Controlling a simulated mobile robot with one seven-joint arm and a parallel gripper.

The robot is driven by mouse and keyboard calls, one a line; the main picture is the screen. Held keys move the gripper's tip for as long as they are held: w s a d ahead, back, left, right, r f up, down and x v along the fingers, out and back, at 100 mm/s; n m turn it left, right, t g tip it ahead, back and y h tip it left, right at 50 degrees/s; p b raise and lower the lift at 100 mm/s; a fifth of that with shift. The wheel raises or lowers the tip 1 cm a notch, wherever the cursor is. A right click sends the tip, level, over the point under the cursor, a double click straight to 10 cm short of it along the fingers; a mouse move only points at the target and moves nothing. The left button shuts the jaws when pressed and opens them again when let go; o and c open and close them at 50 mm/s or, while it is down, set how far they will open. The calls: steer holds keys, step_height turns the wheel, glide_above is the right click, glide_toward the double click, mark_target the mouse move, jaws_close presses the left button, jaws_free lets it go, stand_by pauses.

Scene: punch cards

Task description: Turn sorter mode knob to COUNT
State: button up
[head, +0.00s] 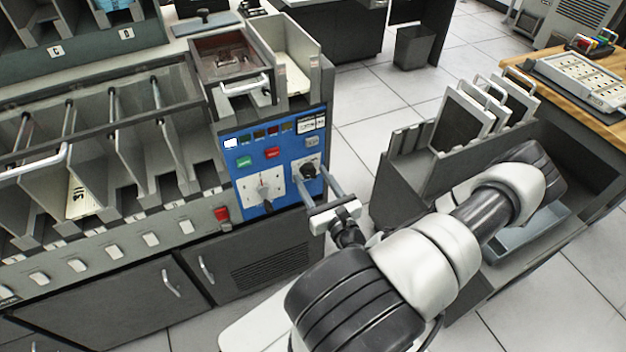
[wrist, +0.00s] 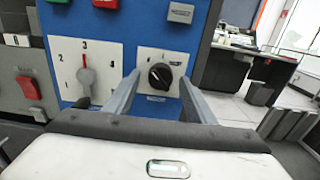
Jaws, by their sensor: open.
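The sorter's blue control panel (head: 243,160) faces my gripper (head: 315,190). A black round knob (wrist: 160,76) on a square white plate (wrist: 178,57) sits between my two fingers in the wrist view. The knob also shows in the head view (head: 308,171), partly behind a finger. My gripper is open, with one finger to each side of the knob; I cannot tell whether they touch it. The plate's lettering is too small to read. Left of it is a larger white dial (wrist: 67,62) with numbers and a grey pointer lever (wrist: 86,80).
A green button (head: 244,161), a red button (head: 272,153) and a red switch (head: 221,214) are near the knob. Card pockets (head: 75,190) line the machine at left. A grey cart with upright panels (head: 463,123) stands at right.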

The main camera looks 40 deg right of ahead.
steer(key=shift+w, duration=0.15)
steer(key=c, duration=1)
steer(key=shift+c, duration=0.2)
